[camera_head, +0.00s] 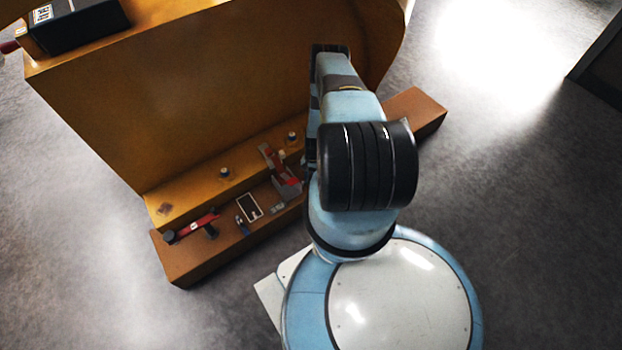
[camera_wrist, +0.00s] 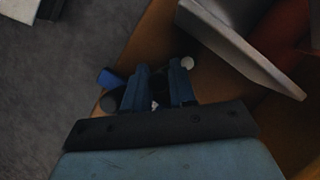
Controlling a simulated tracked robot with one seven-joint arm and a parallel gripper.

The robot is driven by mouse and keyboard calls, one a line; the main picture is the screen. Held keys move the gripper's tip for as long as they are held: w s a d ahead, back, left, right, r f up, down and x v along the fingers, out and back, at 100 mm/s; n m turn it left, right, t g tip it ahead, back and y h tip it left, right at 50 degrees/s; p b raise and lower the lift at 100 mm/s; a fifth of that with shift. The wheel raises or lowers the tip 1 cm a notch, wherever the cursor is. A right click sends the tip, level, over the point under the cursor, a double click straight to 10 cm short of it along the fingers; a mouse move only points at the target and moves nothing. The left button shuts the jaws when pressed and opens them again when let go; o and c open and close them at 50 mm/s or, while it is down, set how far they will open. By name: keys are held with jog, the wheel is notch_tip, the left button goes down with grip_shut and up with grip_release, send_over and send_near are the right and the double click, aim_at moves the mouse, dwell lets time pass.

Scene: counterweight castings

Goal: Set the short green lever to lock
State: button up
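I cannot make out a short green lever in either view. In the wrist view my gripper (camera_wrist: 160,72) has its two dark blue fingers apart, with a dark gap between them and a small pale spot low in it. What lies in the gap is too dark to name. A blue piece (camera_wrist: 110,78) and a dark rounded part (camera_wrist: 110,102) are just left of the fingers. A pale round knob (camera_wrist: 187,62) is just beyond the right finger. In the head view my arm hides the gripper and the part of the brown ledge (camera_head: 185,270) behind it.
The ledge runs along a large yellow casting (camera_head: 200,100). It carries a red-handled part (camera_head: 198,226), a framed plate (camera_head: 249,207) and a red and grey part (camera_head: 287,184). A black box (camera_head: 80,25) sits on top. In the wrist view a grey plate (camera_wrist: 240,45) rises at right.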

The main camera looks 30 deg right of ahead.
jog(key=o, duration=0.3)
jog(key=shift+o, duration=0.2)
jog(key=v, duration=1.3)
jog(key=shift+r, duration=0.3)
jog(key=shift+w+d, duration=0.1)
jog(key=shift+d, duration=0.05)
